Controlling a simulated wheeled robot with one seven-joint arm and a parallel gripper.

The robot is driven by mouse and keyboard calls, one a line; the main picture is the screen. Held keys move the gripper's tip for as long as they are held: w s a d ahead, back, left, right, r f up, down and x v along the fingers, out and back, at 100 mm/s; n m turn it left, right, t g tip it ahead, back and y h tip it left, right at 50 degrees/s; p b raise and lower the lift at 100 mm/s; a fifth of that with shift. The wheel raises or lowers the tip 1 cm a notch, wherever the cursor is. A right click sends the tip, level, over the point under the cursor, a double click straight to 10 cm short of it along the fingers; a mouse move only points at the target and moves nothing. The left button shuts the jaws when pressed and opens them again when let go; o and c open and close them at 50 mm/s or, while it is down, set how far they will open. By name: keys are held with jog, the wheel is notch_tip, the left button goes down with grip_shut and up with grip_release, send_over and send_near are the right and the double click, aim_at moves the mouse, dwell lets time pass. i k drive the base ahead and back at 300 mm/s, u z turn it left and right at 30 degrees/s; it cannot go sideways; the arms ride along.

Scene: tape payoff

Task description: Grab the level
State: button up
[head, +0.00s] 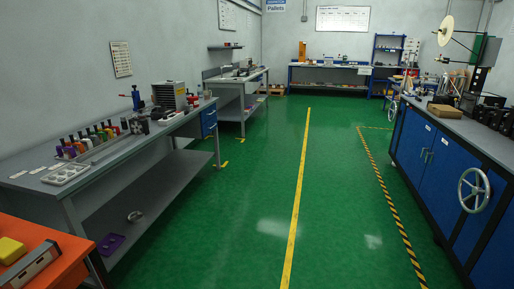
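A long silver-grey bar with a dark end, which looks like the level (30,266), lies on an orange tabletop (62,243) in the bottom left corner of the head view. The picture's edge cuts off its near end. My gripper is not in view.
A grey workbench (135,150) with bottles, a white tray (66,174) and a metal box runs along the left wall. Blue cabinets (420,145) with a handwheel (473,190) stand at right. The green floor (235,200) between is clear. More benches stand at the back.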

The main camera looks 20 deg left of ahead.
aim_at(18, 275)
jog(key=u, duration=0.55)
jog(key=i, duration=0.9)
jog(key=u, duration=1.15)
jog(key=i, duration=0.8)
jog(key=u, duration=0.4)
